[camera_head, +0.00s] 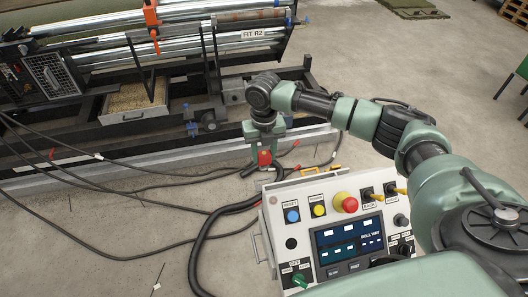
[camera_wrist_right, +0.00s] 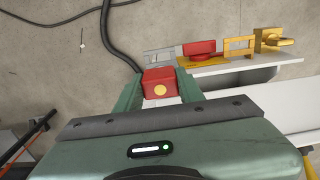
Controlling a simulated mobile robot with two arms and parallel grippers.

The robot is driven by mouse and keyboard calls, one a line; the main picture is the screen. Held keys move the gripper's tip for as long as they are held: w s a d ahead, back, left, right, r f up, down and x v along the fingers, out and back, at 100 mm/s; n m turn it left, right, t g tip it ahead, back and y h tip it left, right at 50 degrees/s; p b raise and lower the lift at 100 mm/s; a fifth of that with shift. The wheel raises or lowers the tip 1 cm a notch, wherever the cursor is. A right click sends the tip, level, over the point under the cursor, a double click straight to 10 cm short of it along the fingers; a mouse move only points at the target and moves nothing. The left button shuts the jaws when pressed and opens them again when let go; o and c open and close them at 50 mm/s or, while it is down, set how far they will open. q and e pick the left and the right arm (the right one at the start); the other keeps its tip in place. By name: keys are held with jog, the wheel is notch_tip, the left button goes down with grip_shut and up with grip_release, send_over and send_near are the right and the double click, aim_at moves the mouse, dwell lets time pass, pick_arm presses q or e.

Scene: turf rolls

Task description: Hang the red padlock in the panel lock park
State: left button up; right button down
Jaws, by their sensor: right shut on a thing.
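The red padlock (camera_head: 264,158) is between the fingers of my right gripper (camera_head: 264,150), beyond the far left corner of the control panel (camera_head: 270,210). In the right wrist view the padlock (camera_wrist_right: 160,80) shows as a red body with a yellow disc, between the green fingers; its shackle cannot be made out. Beyond it, along the panel edge, are a grey bracket (camera_wrist_right: 160,57), a red block (camera_wrist_right: 199,48) on a yellow plate, and a yellow frame (camera_wrist_right: 239,47). I cannot tell which of these is the lock park. My left gripper is out of view.
The panel has buttons, a red mushroom button (camera_head: 350,205) and a screen (camera_head: 349,240). A thick black cable (camera_head: 197,255) runs on the floor at its left. The roller machine (camera_head: 170,60) stands behind. Floor left of the panel is open apart from cables.

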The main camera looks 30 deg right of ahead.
aim_at(264, 161)
jog(key=shift+f+b, duration=1.2)
jog(key=shift+f, duration=1.45)
jog(key=shift+p, duration=0.75)
jog(key=shift+f+b, duration=1.65)
jog(key=shift+f, duration=0.9)
jog(key=c, duration=0.8)
grip_release()
notch_tip(264, 161, up, 7)
jog(key=shift+f+b, duration=0.1)
jog(key=shift+b, duration=0.85)
jog(key=shift+r, duration=0.55)
